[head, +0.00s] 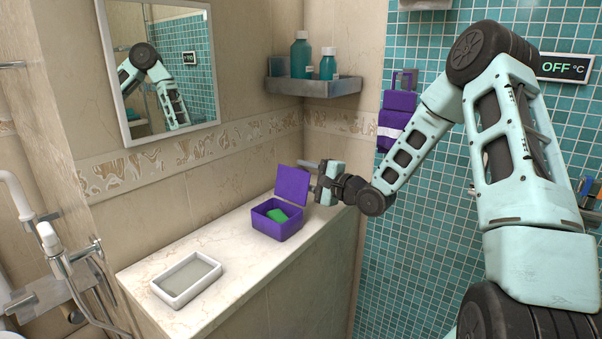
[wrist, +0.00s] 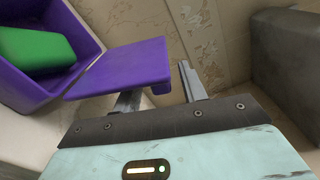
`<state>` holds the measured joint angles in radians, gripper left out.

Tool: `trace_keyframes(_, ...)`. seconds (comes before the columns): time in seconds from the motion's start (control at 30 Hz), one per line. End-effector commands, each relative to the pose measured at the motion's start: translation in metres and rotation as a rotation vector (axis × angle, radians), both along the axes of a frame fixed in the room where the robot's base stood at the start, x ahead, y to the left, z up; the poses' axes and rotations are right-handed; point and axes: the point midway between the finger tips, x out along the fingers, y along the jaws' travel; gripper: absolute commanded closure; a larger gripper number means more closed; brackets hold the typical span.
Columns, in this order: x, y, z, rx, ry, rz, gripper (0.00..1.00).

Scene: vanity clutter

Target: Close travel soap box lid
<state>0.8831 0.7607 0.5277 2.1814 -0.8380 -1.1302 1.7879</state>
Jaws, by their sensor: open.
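The purple travel soap box (head: 277,221) stands on the marble ledge with a green soap (head: 279,215) inside. Its lid (head: 292,185) is raised, standing up at the back of the box. My gripper (head: 315,178) is just right of the lid. In the wrist view the lid (wrist: 120,68) lies in front of my gripper (wrist: 160,90). The fingers are apart; one finger is partly hidden behind the lid, and the other is clear to its right. I cannot tell whether a finger touches the lid. The soap (wrist: 35,52) and box (wrist: 85,35) also show at upper left there.
A white soap dish (head: 187,278) sits on the ledge (head: 222,242) to the left, with bare marble between it and the box. The tiled wall is close behind. A corner shelf (head: 314,87) with teal bottles is above.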

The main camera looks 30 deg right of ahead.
Motion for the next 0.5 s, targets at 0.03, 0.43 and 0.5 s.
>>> trace_keyframes(0.03,0.0052,0.0019,0.0005,0.0,0.0,0.001,0.58)
trace_keyframes(0.43,0.0131,0.0042,0.0,0.0,0.0,-0.001,0.58)
trace_keyframes(0.5,0.013,0.0042,-0.0001,0.0,0.0,-0.001,0.69)
